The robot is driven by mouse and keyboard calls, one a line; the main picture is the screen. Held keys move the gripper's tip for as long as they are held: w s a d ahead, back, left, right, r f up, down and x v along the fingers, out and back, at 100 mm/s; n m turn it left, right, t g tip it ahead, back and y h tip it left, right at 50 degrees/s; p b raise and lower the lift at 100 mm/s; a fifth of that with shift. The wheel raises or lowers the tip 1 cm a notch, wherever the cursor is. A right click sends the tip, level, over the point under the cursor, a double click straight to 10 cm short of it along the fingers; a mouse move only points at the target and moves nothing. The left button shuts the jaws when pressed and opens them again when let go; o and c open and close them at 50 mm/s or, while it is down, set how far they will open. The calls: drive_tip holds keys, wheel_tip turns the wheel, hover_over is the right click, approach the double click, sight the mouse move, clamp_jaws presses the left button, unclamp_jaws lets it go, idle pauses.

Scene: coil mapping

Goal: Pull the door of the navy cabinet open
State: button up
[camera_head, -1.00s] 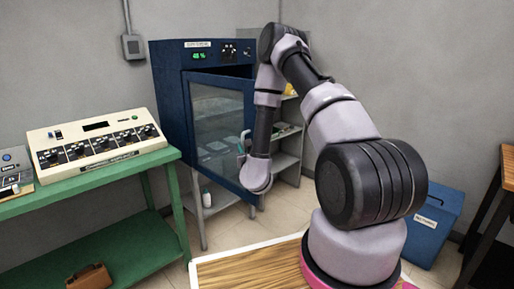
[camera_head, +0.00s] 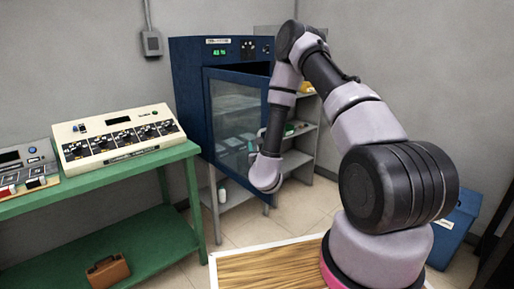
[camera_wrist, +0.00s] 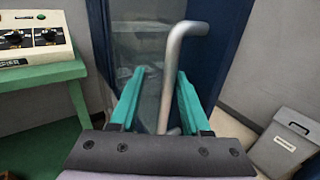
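The navy cabinet (camera_head: 190,100) stands against the back wall. Its glass-fronted door (camera_head: 207,125) is ajar, with a dark gap along the top toward its right side. In the wrist view the door's glass (camera_wrist: 135,45) and navy frame (camera_wrist: 212,60) are close ahead. A grey bar handle (camera_wrist: 170,75) stands out from the door. My gripper (camera_wrist: 160,74) has its teal fingers on either side of the handle, with gaps showing, so it looks open around the bar. In the head view my wrist hides most of the gripper and the handle.
A green bench (camera_head: 120,170) with a cream control box (camera_head: 118,135) stands to the left. Grey shelves (camera_head: 300,140) stand right of the cabinet. A blue bin (camera_head: 455,215) is at the right. The tiled floor before the cabinet is clear.

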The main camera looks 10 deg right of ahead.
drive_tip(key=shift+s, duration=0.1)
drive_tip(key=s+a, duration=0.1)
drive_tip(key=s, duration=0.9)
drive_tip(key=shift+s, duration=0.3)
